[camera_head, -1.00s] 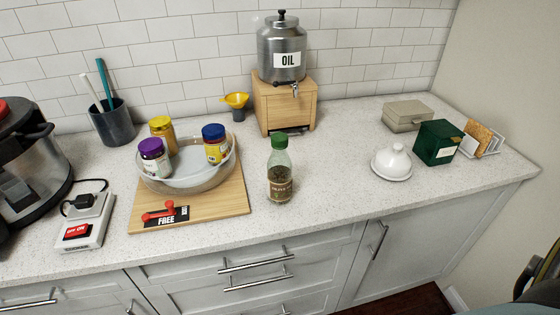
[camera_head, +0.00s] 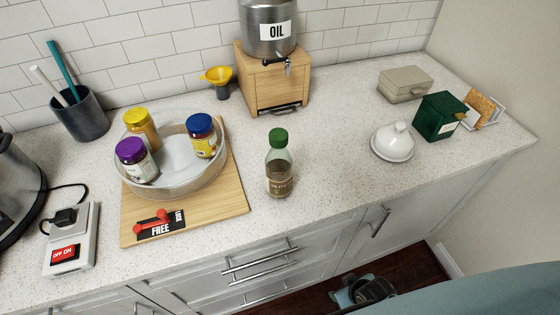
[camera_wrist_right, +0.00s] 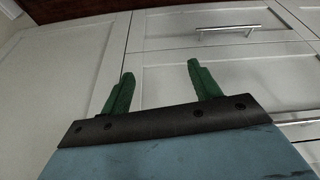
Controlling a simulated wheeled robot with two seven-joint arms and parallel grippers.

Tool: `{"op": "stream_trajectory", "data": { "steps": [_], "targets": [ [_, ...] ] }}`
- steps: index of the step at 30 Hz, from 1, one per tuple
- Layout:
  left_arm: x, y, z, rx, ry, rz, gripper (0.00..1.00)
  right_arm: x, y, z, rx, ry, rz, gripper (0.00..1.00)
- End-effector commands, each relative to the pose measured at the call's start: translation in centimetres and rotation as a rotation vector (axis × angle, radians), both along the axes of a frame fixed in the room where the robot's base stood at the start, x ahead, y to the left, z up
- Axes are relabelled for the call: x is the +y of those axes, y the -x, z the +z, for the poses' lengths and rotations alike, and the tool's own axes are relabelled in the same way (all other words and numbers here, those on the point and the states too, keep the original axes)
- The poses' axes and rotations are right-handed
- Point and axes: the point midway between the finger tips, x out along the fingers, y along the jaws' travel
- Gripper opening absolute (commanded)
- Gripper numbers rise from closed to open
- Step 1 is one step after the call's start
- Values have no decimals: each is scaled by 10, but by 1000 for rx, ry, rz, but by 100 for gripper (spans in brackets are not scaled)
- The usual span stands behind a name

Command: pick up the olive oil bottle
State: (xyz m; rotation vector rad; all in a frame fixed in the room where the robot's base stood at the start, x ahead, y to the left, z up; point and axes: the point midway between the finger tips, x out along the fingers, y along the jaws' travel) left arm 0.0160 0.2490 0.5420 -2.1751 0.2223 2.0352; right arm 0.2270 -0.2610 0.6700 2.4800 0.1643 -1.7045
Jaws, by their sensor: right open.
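The olive oil bottle (camera_head: 279,165) is a clear bottle with a green cap and a dark label. It stands upright on the counter, right of the wooden board and in front of the oil dispenser. My right gripper (camera_wrist_right: 160,69) shows in the right wrist view with two green fingers spread apart and nothing between them. It faces the white drawer fronts below the counter, away from the bottle. The bottle is not in the right wrist view. My left gripper is not in view.
A turntable tray (camera_head: 181,186) with several jars sits on the wooden board (camera_head: 218,205). The steel oil dispenser (camera_head: 268,30) stands on a wooden box (camera_head: 273,80) behind. A white butter dish (camera_head: 393,143) and green box (camera_head: 437,116) are to the right. Counter around the bottle is clear.

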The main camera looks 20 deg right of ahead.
Motion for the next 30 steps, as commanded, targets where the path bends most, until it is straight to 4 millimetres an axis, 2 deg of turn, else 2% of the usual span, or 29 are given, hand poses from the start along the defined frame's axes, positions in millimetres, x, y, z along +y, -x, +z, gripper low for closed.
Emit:
{"op": "stream_trajectory", "data": {
  "steps": [1,6,9,14,18,21,24,25,27,30],
  "targets": [
    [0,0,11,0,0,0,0,1,-18,36,-38,-7,3,62],
    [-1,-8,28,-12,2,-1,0,10,-59,139,-140,-32,25,62],
    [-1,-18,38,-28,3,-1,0,17,-72,197,-192,-47,44,62],
    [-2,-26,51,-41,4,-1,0,28,-79,276,-260,-67,78,62],
    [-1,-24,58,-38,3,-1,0,36,-114,369,-506,-143,178,62],
    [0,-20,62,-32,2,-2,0,51,-121,425,-637,-212,249,62],
    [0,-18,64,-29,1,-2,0,63,-121,463,-718,-267,304,62],
    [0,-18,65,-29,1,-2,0,66,-120,470,-731,-280,314,62],
    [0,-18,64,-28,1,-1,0,71,-120,480,-755,-298,330,62],
    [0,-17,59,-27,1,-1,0,76,-126,480,-766,-308,336,62]
  ]
}}
